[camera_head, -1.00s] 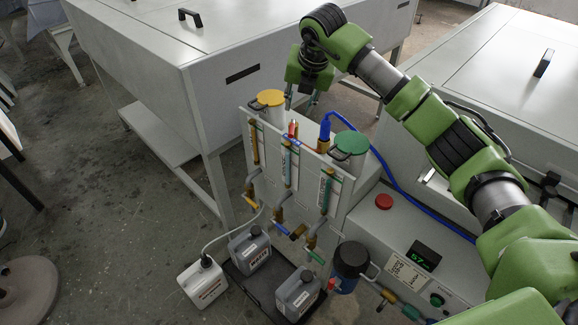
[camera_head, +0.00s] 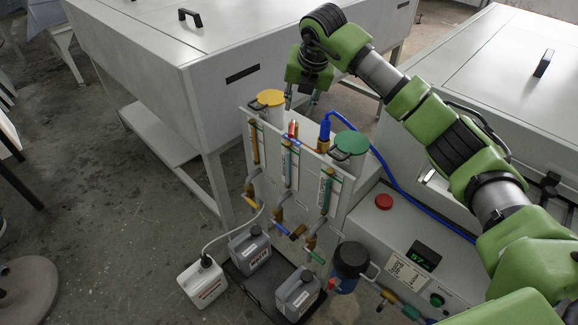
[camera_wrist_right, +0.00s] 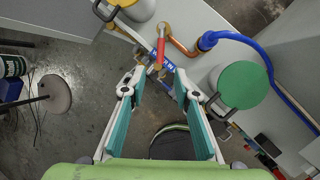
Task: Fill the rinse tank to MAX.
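The tank unit has a pale panel (camera_head: 270,155) with three upright sight tubes. The middle tube (camera_head: 287,163) stands between the left brown one and the right one; its level and marks are too small to read. Behind the panel's top edge is a small red-handled valve (camera_head: 292,129); in the right wrist view its red handle (camera_wrist_right: 161,48) lies on copper pipework beside a blue label (camera_wrist_right: 160,62). My right gripper (camera_head: 301,100) points down above this valve; in the wrist view its teal-padded fingers (camera_wrist_right: 161,92) are apart, with nothing between them. My left gripper is out of view.
A yellow lid (camera_head: 269,97) and a green lid (camera_head: 349,142) flank the valve. A blue hose (camera_head: 388,168) runs from a blue connector (camera_head: 325,130) between them. Grey bottles (camera_head: 251,249) stand in a black tray below. A red button (camera_head: 384,201) is on the right housing.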

